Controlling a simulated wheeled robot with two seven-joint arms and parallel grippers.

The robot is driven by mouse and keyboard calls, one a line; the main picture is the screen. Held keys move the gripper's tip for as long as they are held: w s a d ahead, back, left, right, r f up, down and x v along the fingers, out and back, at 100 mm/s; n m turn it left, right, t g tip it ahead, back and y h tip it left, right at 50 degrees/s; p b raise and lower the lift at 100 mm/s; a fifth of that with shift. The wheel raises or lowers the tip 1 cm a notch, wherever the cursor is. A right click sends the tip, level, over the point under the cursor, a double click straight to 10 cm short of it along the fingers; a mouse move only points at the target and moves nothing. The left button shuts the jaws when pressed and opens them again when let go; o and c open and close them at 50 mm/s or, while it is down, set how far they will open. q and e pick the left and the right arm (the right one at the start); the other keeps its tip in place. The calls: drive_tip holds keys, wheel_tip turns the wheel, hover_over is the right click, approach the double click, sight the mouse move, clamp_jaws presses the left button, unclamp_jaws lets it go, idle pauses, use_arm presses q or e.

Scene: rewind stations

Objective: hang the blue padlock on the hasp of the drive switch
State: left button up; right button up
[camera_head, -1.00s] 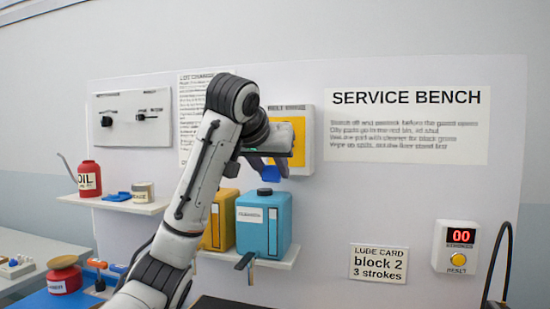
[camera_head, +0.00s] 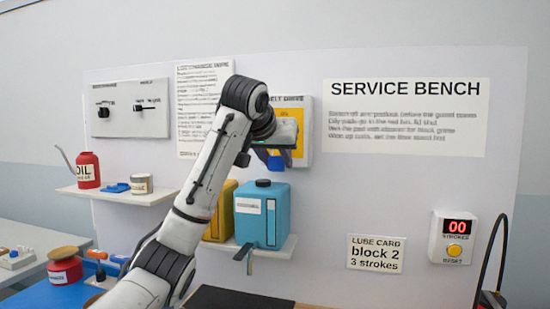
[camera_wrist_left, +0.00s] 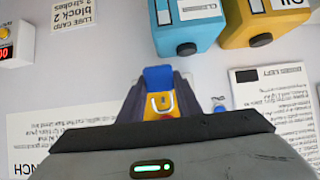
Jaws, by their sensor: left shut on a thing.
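The blue padlock (camera_wrist_left: 158,78) is between the fingers of my left gripper (camera_wrist_left: 160,95), which is shut on it. In the left wrist view its silver shackle loop shows against a yellow plate of the drive switch. In the head view the padlock (camera_head: 276,163) shows as a small blue patch below the gripper. The drive switch (camera_head: 305,130) is a white box with a yellow face on the wall panel, partly covered by my left wrist. I cannot make out the hasp, or whether the shackle touches it. My right gripper is not in view.
Blue (camera_head: 265,215) and yellow (camera_head: 219,215) jugs stand on a shelf just below the gripper. A wall plate with two dark switches (camera_head: 128,108) and a shelf with a red oil can (camera_head: 87,170) are at left. The strokes counter (camera_head: 452,238) is at right.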

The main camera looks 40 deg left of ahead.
use_arm(q)
drive_tip(key=shift+w+a+f+p, duration=0.15)
drive_tip(key=shift+w+a, duration=0.15)
drive_tip(key=shift+w, duration=0.15)
drive_tip(key=shift+w+a+r+p, duration=0.15)
drive_tip(key=shift+w+a, duration=0.1)
drive_tip(key=shift+w, duration=0.2)
drive_tip(key=shift+x, duration=1)
drive_tip(key=shift+f, duration=0.1)
drive_tip(key=o, duration=1.2)
drive_tip(key=shift+c, duration=0.2)
drive_tip(key=shift+s+d, duration=0.1)
drive_tip(key=b+v, duration=0.1)
drive_tip(key=v, duration=0.9)
